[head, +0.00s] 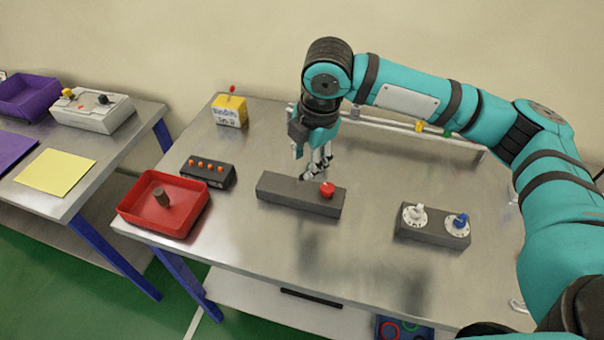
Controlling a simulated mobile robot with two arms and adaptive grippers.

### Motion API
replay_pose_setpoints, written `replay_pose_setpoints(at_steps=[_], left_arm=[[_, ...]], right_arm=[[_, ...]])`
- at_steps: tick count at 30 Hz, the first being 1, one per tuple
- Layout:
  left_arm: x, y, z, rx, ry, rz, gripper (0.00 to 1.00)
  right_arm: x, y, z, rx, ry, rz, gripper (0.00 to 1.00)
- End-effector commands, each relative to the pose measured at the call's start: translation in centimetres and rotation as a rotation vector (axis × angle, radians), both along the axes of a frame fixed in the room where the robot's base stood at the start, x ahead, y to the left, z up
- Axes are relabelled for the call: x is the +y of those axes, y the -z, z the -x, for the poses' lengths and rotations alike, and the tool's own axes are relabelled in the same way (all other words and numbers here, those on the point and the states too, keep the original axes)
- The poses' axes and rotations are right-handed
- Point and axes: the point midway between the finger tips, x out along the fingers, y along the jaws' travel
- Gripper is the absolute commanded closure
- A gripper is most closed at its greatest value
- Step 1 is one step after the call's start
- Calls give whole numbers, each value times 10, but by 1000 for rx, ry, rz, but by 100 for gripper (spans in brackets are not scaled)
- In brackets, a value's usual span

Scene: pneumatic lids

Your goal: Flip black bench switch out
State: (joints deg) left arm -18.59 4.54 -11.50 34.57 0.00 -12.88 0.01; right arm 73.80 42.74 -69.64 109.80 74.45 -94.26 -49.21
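A long dark grey box (282,193) with a red knob (327,189) on its right end lies on the middle of the metal bench (250,240). My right gripper (318,170) points down just behind this box, close to the red knob. Its fingers are small and overlap, so I cannot tell whether they are open or shut, or whether they touch anything. The gripper may hide part of the box's far edge; no black switch shows clearly on it. On the left bench, a white box (88,117) bears a yellow knob (67,93) and a small black switch (103,99). My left gripper is not in view.
A red tray (128,211) with a brown cylinder (161,197) stands at the bench's left front. A black box with orange buttons (208,172), a yellow-white block (230,112) and a box with white and blue dials (432,232) stand around. The bench's front middle is clear.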

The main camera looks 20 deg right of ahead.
Motion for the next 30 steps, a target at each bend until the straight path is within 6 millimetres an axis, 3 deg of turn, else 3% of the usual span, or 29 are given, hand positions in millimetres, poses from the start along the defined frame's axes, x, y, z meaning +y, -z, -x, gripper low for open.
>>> replay_pose_setpoints(at_steps=[3,7,13,18,23,30], left_arm=[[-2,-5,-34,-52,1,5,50],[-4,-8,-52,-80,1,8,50],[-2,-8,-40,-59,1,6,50],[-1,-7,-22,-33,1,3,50],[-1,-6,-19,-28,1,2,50],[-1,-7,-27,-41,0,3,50]], right_arm=[[2,25,-4,3,0,1,64],[4,47,-8,2,-1,1,64],[5,67,-12,-1,-1,0,64],[6,71,-12,-1,-1,0,64],[6,71,-12,-1,-1,0,64],[6,71,-12,-1,-1,0,93]])
